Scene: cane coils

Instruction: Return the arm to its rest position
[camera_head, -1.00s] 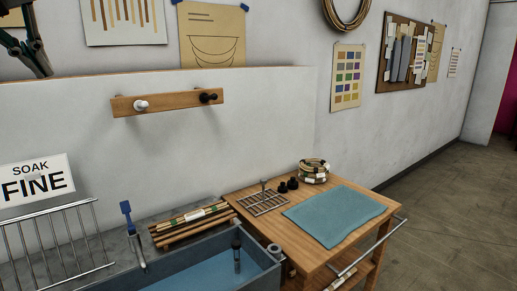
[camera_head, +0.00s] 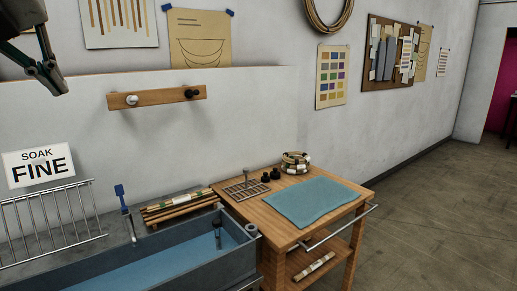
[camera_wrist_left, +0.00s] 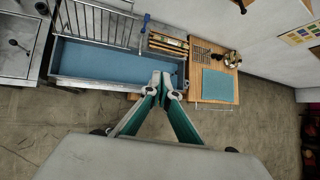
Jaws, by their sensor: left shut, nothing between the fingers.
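My left gripper (camera_head: 58,84) shows at the top left of the head view, partly cut off by the frame edge. It hangs in the air in front of the white wall, apart from everything else. In the left wrist view its fingers (camera_wrist_left: 161,78) are together with nothing between them, seen over the front of the blue soaking trough (camera_wrist_left: 105,65). My right gripper is in neither view.
The trough (camera_head: 245,262) holds water and stands beside a wooden table (camera_head: 285,233) with a blue cloth (camera_head: 312,200) and a coil (camera_head: 295,161). A wire rack (camera_head: 52,222) stands at left. Bare floor (camera_head: 440,210) lies to the right.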

